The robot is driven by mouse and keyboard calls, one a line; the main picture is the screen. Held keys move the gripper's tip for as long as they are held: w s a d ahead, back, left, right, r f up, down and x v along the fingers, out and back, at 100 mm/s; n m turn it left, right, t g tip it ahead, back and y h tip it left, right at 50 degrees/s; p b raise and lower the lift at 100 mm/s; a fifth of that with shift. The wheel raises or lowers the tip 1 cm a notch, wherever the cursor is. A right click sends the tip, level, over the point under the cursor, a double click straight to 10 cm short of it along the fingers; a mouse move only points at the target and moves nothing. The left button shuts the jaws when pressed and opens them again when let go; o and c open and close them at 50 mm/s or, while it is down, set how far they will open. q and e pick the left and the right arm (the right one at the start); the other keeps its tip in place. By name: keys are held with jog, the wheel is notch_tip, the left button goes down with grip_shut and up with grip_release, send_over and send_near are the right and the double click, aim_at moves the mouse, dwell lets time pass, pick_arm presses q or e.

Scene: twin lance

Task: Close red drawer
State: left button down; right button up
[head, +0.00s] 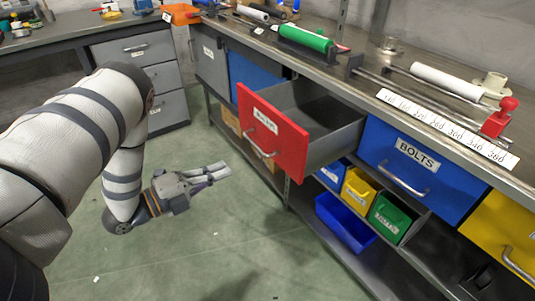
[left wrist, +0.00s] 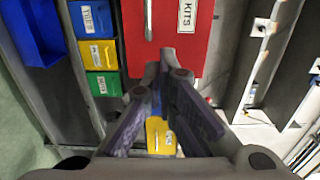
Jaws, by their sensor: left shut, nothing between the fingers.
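The red drawer (head: 273,133) stands pulled out from under the workbench, its grey inside showing. Its front has a white label and a long metal handle (head: 260,143). My left gripper (head: 228,170) is shut and empty, to the left of the red front in the head view and apart from it. In the left wrist view the red front (left wrist: 188,35) with a label reading KITS is at the top centre, beyond the fingertips of my left gripper (left wrist: 165,70). My right gripper is not in view.
A blue BOLTS drawer (head: 415,168) is right of the red drawer. Small blue, yellow (head: 358,190) and green (head: 390,217) bins sit below, with a larger blue bin (head: 345,222) on the lower shelf. The workbench top (head: 365,92) carries tools.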

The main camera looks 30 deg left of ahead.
aim_at(278, 145)
pick_arm(q)
jog(key=x, duration=1.4)
jog(key=shift+w+r+b, duration=0.1)
jog(key=shift+r+b, duration=0.2)
jog(key=shift+b, duration=0.1)
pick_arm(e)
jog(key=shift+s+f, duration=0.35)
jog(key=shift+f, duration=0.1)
pick_arm(q)
jog(key=shift+d, duration=0.1)
jog(key=b+x, duration=0.7)
jog(key=x, duration=1.3)
jog(key=shift+w+d+f, duration=0.1)
jog(key=shift+d+f, duration=0.05)
jog(key=shift+d, duration=0.05)
jog(key=shift+w+d+b, duration=0.25)
jog(key=shift+w+b, duration=0.1)
jog(key=shift+w, duration=0.2)
jog(key=shift+w+r, duration=0.1)
jog(key=shift+r, duration=0.25)
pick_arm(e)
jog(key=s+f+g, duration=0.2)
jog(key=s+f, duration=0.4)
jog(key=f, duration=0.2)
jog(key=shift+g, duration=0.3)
pick_arm(q)
jog(key=shift+r, duration=0.15)
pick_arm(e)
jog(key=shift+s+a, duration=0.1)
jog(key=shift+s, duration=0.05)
